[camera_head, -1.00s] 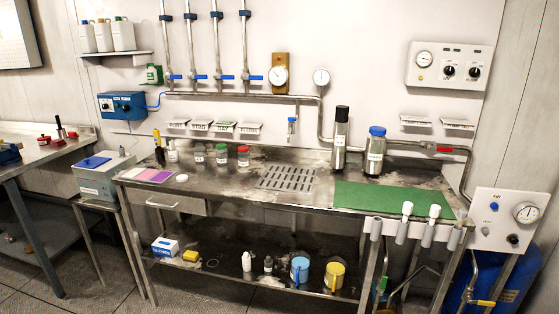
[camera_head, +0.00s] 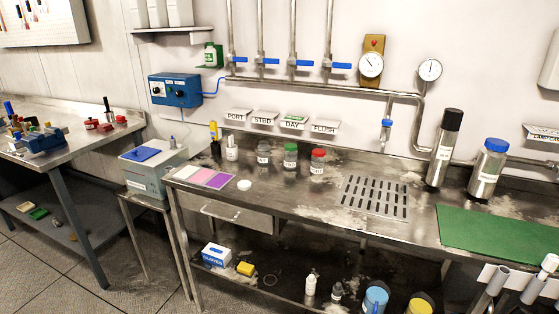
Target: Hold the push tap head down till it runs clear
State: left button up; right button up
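A small tap with a blue head (camera_head: 387,124) hangs from the steel pipe on the back wall, above and behind the slotted drain grate (camera_head: 374,196). I take it for the push tap, though it is too small to be sure. No water is visible at it. Four-way detail of its spout is too small to read. Neither of my grippers shows in the head view, and nothing touches the tap.
Jars with green (camera_head: 291,157) and red lids (camera_head: 318,161) stand left of the grate. A black-topped cylinder (camera_head: 445,150) and a blue-capped bottle (camera_head: 488,170) stand right of it. A green mat (camera_head: 500,236) covers the right side. The bench front is mostly clear.

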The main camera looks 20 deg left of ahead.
aim_at(387, 122)
jog(key=i+j+z, duration=0.1)
jog(key=j, duration=0.85)
jog(key=j+z, duration=0.1)
jog(key=j, duration=0.85)
